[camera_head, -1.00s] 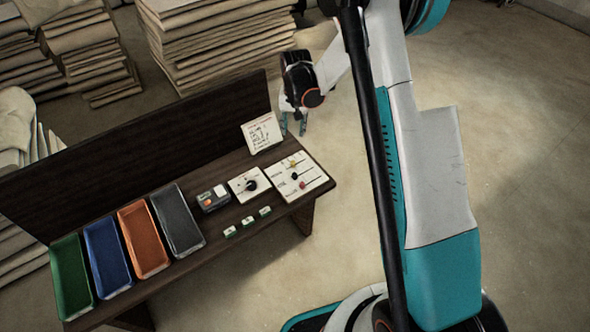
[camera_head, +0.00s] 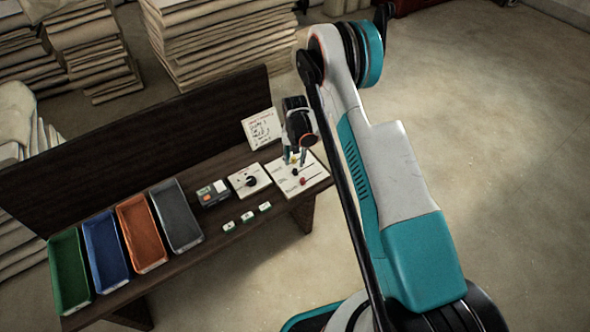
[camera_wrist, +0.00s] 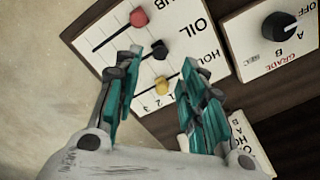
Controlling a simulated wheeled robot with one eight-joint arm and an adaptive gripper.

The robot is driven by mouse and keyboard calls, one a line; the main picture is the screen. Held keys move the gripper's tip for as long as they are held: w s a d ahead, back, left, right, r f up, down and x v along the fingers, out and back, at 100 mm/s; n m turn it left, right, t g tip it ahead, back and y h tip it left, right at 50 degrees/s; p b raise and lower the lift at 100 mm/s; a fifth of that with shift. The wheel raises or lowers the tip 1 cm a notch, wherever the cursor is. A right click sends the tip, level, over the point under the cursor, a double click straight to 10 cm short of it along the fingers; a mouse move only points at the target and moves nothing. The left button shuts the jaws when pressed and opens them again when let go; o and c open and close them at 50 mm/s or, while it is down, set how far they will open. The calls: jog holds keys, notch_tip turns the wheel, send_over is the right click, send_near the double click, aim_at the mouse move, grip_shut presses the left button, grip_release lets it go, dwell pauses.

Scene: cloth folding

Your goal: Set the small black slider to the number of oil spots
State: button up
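The slider panel (camera_head: 318,179) is a white board at the right end of the bench. In the wrist view the panel (camera_wrist: 112,58) has a red knob (camera_wrist: 138,17), a small black knob (camera_wrist: 160,50) and a yellow knob (camera_wrist: 162,87), each on its own slot. The word OIL is printed beside the black knob's row, and numbers stand near the yellow one. My gripper (camera_wrist: 163,66) is open over the panel, one finger on each side of the black and yellow knobs. I cannot tell whether it touches them. In the head view my gripper (camera_head: 295,156) hides part of the panel. I cannot make out oil spots.
A panel with a black dial (camera_head: 251,181) lies left of the sliders. A written card (camera_head: 262,129) stands behind.

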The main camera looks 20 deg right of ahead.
aim_at(295, 169)
notch_tip(295, 169, down, 6)
jog(key=shift+f+b, duration=0.15)
jog(key=shift+b, duration=0.75)
grip_shut()
jog(key=shift+d, duration=0.1)
